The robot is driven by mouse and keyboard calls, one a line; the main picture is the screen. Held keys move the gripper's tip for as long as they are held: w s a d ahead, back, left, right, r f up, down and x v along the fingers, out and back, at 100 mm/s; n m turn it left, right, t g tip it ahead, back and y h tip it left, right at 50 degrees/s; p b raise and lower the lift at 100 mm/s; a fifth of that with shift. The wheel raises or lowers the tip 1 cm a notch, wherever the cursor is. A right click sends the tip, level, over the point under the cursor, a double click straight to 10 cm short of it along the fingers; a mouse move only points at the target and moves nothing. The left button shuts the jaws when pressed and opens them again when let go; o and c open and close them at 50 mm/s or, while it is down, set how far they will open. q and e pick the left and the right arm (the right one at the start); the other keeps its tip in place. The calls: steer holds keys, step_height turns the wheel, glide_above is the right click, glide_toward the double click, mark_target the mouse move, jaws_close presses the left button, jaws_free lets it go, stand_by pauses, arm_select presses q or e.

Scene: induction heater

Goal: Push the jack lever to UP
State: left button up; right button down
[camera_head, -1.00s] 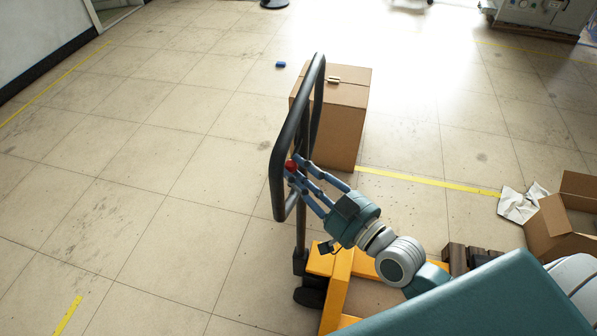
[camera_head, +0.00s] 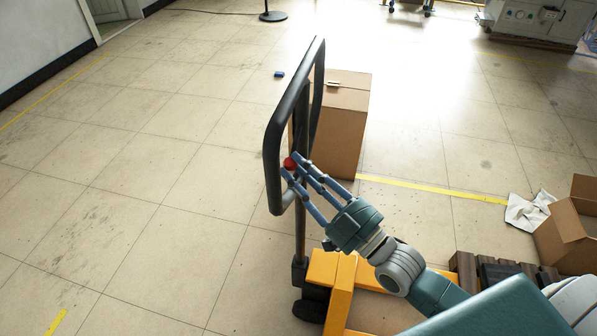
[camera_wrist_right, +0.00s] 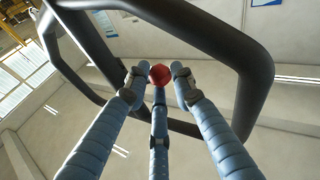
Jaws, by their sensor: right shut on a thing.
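The jack lever shows as a red knob (camera_head: 289,163) inside the black loop handle (camera_head: 272,150) of the yellow pallet jack (camera_head: 330,285). My right gripper (camera_head: 294,166) is at the knob, its blue fingers shut on it. In the right wrist view the red knob (camera_wrist_right: 160,75) sits between the fingertips (camera_wrist_right: 159,80), with the black handle (camera_wrist_right: 250,60) around and behind them. The lever's stem is mostly hidden by the fingers. My left gripper is not in view.
A closed cardboard box (camera_head: 345,125) stands just behind the handle. An open box (camera_head: 575,230) and crumpled paper (camera_head: 528,210) lie at the right. A small blue object (camera_head: 279,74) lies on the floor. The floor left of the jack is clear.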

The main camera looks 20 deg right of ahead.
steer(key=c, duration=1.4)
jaws_free()
steer(key=shift+c, duration=0.2)
steer(key=v, duration=1.2)
